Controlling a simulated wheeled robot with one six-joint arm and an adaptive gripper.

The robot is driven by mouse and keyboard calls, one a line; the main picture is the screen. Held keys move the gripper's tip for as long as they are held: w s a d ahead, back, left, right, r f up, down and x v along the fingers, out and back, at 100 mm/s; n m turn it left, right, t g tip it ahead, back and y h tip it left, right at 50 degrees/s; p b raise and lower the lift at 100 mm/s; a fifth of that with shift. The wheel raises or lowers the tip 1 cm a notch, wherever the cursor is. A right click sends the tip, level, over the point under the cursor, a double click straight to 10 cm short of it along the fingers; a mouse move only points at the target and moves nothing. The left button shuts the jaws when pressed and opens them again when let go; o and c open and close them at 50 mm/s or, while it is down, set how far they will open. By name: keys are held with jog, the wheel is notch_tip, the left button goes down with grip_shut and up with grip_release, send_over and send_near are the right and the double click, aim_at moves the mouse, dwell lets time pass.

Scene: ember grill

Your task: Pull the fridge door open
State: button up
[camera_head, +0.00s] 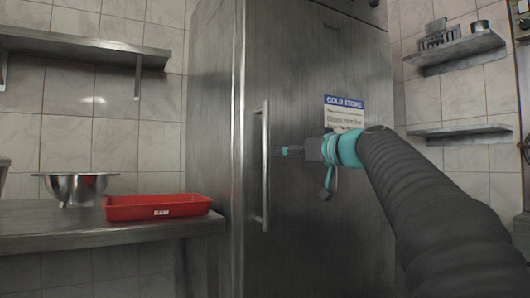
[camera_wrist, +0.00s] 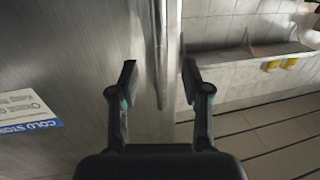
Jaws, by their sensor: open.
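The steel fridge door (camera_head: 310,90) is tall and looks shut. Its long vertical bar handle (camera_head: 265,165) stands near the door's left edge. My gripper (camera_head: 284,151) is just right of the handle, at about its mid-height. In the wrist view my gripper (camera_wrist: 159,74) is open, with its two fingers spread apart. The handle (camera_wrist: 160,50) shows between the fingers there, with a gap on both sides. I see no contact, and the depth between fingertips and bar is hard to judge. The blue and white cold store label (camera_head: 344,113) is on the door, partly behind my gripper.
Left of the fridge, a steel counter (camera_head: 60,228) holds a red tray (camera_head: 158,206) and a metal bowl (camera_head: 76,188). A wall shelf (camera_head: 85,45) hangs above. Two shelves (camera_head: 456,50) are on the right wall. The wrist view shows open tiled floor (camera_wrist: 265,135).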

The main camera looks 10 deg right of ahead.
aim_at(269, 153)
jog(key=p+x, duration=0.1)
jog(key=x, duration=0.7)
jog(key=shift+w+a+p, duration=0.2)
jog(key=shift+p, duration=0.1)
grip_shut()
